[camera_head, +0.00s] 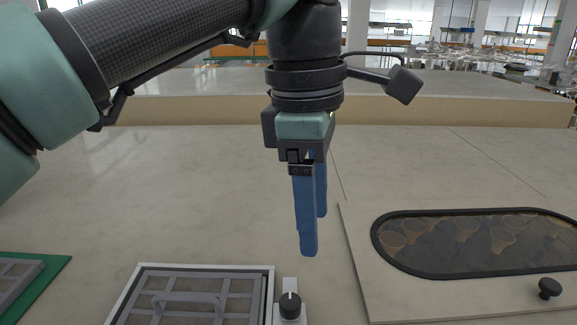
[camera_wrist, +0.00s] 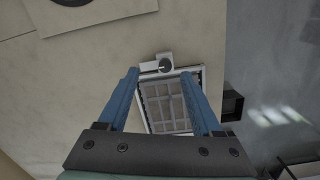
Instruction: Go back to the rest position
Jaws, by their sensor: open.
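My gripper (camera_head: 308,250) has two blue fingers and hangs pointing down above the work surface. In the wrist view its fingers (camera_wrist: 160,80) stand apart with nothing between them. Below it is a white-framed tray with a grey grid and a handle (camera_head: 187,300), which also shows in the wrist view (camera_wrist: 165,105). A small fixture with a black knob (camera_head: 290,306) sits at the tray's right side. The gripper is above these things and apart from them.
A pale panel (camera_head: 355,255) with a dark oval window (camera_head: 460,245) lies at right; several bulb-like shapes show behind the window. A black knob (camera_head: 550,288) is on that panel. A green board (camera_head: 50,272) with a grey piece is at left. The middle surface is clear.

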